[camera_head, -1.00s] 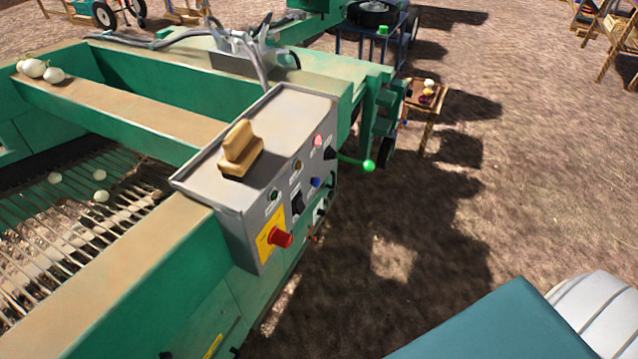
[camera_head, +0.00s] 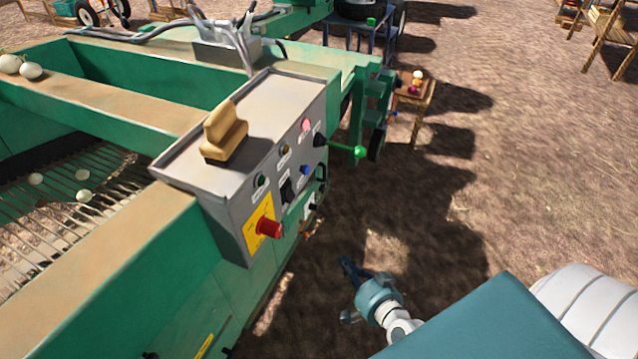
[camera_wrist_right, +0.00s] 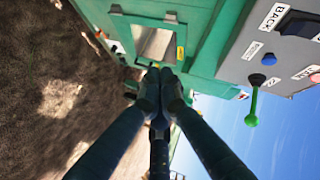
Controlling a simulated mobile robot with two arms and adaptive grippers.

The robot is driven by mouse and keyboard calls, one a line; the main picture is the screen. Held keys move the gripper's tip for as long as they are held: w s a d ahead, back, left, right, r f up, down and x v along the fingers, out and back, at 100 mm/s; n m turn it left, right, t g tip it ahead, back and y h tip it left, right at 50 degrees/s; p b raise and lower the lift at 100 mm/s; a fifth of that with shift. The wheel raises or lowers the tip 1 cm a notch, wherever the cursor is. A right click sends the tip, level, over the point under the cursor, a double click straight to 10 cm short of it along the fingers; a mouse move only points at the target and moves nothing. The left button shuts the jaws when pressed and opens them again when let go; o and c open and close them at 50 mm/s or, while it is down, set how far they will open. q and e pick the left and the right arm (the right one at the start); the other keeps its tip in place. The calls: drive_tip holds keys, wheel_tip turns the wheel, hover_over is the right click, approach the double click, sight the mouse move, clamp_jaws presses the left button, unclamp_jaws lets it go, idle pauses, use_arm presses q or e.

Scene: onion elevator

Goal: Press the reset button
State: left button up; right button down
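The grey control box (camera_head: 240,140) on the green machine carries several controls on its sloping face. A small blue button (camera_head: 305,170) sits near the face's right side, and it also shows in the right wrist view (camera_wrist_right: 269,59). The labels are too small to tell surely which control is reset. My right gripper (camera_head: 347,265) is below and to the right of the box, apart from it. In the right wrist view its fingers (camera_wrist_right: 160,73) meet at the tips with nothing between them. My left gripper is out of view.
A lever with a green knob (camera_head: 359,152) juts out right of the face. Open ground lies to the right.

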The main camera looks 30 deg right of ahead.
sight(305, 170)
use_arm(q)
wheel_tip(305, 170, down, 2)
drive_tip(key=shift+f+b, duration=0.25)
drive_tip(key=shift+b, duration=0.65)
use_arm(e)
drive_tip(key=w+d+r+m+t+h, duration=0.1)
drive_tip(key=r+m, duration=0.3)
drive_tip(key=r, duration=0.5)
drive_tip(key=w+d+r+m+t+h, duration=0.1)
drive_tip(key=r+m, duration=0.3)
drive_tip(key=r, duration=0.5)
drive_tip(key=shift+w+r+t, duration=0.3)
drive_tip(key=shift+w+t, duration=0.55)
drive_tip(key=shift+t, duration=0.05)
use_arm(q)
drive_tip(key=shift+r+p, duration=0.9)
use_arm(e)
drive_tip(key=w+a, duration=0.1)
drive_tip(key=w, duration=1.2)
drive_tip(key=shift+a, duration=0.15)
drive_tip(key=shift+w, duration=0.1)
